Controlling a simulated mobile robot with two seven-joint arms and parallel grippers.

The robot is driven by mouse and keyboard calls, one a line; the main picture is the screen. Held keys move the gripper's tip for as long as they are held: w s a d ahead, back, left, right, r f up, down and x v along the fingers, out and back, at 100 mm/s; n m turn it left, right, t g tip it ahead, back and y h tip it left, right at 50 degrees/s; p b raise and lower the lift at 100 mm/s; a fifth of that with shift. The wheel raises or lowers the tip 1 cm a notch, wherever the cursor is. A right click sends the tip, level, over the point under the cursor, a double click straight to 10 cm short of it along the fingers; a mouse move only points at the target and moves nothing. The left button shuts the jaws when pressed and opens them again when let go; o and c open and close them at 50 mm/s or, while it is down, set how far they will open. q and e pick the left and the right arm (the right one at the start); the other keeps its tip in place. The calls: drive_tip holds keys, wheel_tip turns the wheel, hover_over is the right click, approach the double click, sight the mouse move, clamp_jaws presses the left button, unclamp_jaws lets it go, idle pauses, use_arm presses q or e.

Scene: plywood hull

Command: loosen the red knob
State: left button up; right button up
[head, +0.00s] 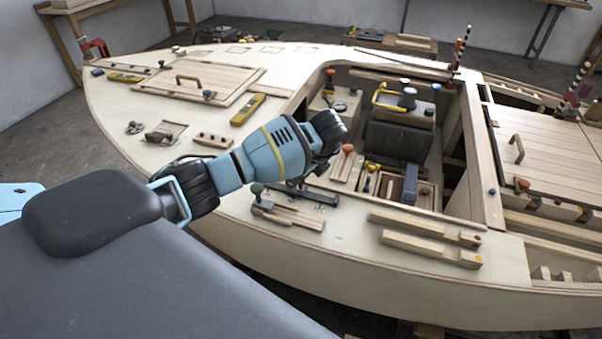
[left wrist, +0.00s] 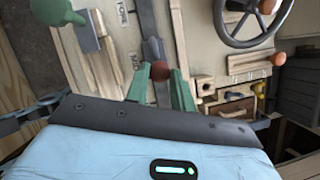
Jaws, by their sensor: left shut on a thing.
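The red knob (left wrist: 160,70) shows in the left wrist view as a small dark red ball on a dark metal bar (left wrist: 150,32). My left gripper (left wrist: 160,76) has its two green fingers on either side of the knob, shut on it. In the head view my left arm reaches over the deck and its hand points down at the dark bar (head: 318,196). The knob and the fingertips are hard to make out there, largely hidden by the hand. My right gripper is in neither view.
A green-topped handle (head: 257,189) stands just left of the bar. An orange ball-topped lever (head: 348,149) rises to the right, beside the open cockpit. Wooden bars (head: 425,228) lie on the near deck. A steering wheel (left wrist: 238,42) is near the hand in the wrist view.

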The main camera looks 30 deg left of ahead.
use_arm(q)
drive_tip(key=shift+w+f+n+g, duration=0.15)
drive_tip(key=shift+n+g, duration=0.35)
drive_tip(key=shift+n, duration=0.65)
drive_tip(key=shift+s+f+n+g, duration=0.1)
drive_tip(key=shift+n+g, duration=0.4)
drive_tip(key=shift+n, duration=0.65)
drive_tip(key=o, duration=1)
drive_tip(key=shift+w, duration=0.1)
drive_tip(key=shift+r, duration=0.1)
drive_tip(key=v, duration=0.7)
drive_tip(key=shift+r, duration=0.4)
drive_tip(key=shift+d, duration=0.1)
